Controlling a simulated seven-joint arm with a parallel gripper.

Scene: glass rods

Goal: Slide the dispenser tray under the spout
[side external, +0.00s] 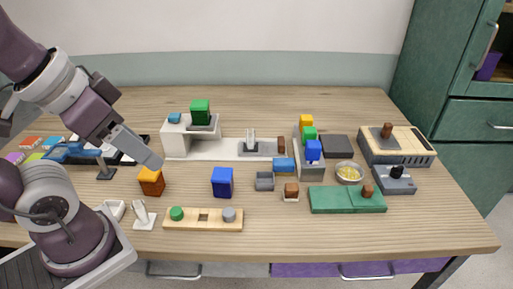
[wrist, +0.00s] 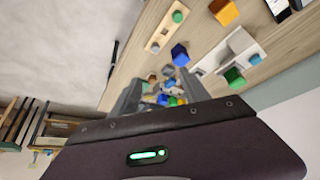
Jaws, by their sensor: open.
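A white dispenser (side external: 176,142) stands at the back left of the table, with a green block (side external: 200,106) on a grey piece at its overhanging top, which seems to be the spout. A low white track (side external: 222,150) runs right from its foot. On the track, well right of the spout, sits a grey tray (side external: 262,148) with a pale upright handle (side external: 251,136). The dispenser also shows in the wrist view (wrist: 238,42). My gripper (side external: 158,164) is above the table's left part, apart from the tray. In the wrist view its two fingers (wrist: 160,92) are spread and empty.
An orange block (side external: 151,182) is just below my gripper and a blue block (side external: 222,182) stands right of it. A wooden peg board (side external: 202,218) lies in front. Stacked coloured blocks (side external: 309,140) stand right of the track. The front table edge is clear.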

